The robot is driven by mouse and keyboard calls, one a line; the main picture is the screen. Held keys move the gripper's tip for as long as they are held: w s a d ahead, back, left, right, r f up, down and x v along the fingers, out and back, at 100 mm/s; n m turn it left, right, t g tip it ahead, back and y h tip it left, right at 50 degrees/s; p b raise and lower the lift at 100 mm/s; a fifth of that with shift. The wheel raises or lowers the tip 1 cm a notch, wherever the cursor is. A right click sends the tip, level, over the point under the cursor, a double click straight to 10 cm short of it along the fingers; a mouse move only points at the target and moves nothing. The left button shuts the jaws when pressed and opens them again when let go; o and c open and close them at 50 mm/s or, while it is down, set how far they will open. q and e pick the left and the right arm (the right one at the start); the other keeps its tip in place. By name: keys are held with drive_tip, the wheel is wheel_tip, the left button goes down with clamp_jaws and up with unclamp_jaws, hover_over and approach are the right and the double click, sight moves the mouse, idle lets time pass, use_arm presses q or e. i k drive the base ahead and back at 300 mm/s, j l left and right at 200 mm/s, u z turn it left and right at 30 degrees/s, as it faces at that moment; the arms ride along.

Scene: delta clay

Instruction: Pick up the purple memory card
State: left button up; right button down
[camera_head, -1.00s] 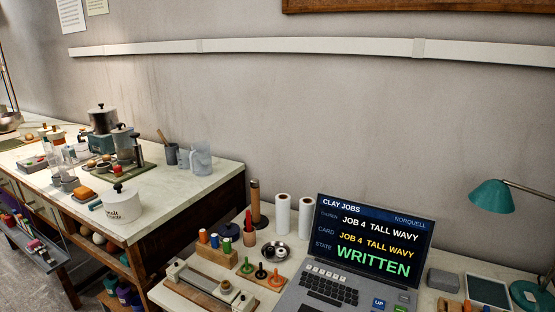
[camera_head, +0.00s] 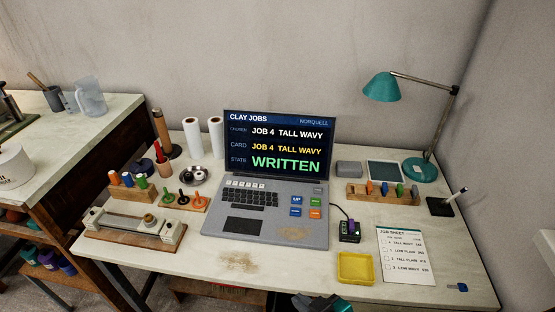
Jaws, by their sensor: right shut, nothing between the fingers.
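A small purple piece (camera_head: 351,225), which looks like the purple memory card, sits at the top of a small black reader (camera_head: 349,236). The reader stands right of the laptop (camera_head: 262,205) with a cable running to it. The laptop screen reads "WRITTEN" for job 4, tall wavy. My right gripper (camera_head: 322,303) shows only in part at the bottom edge, dark with teal. It is shut and empty, nearer to me than the reader and apart from it. My left gripper is out of view.
A yellow tray (camera_head: 356,281) lies just in front of the reader. A wooden rack (camera_head: 384,194) and a teal lamp (camera_head: 421,169) stand behind. Bare tabletop lies in front of the laptop.

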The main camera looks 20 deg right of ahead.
sight(352, 228)
drive_tip(key=z, duration=1.35)
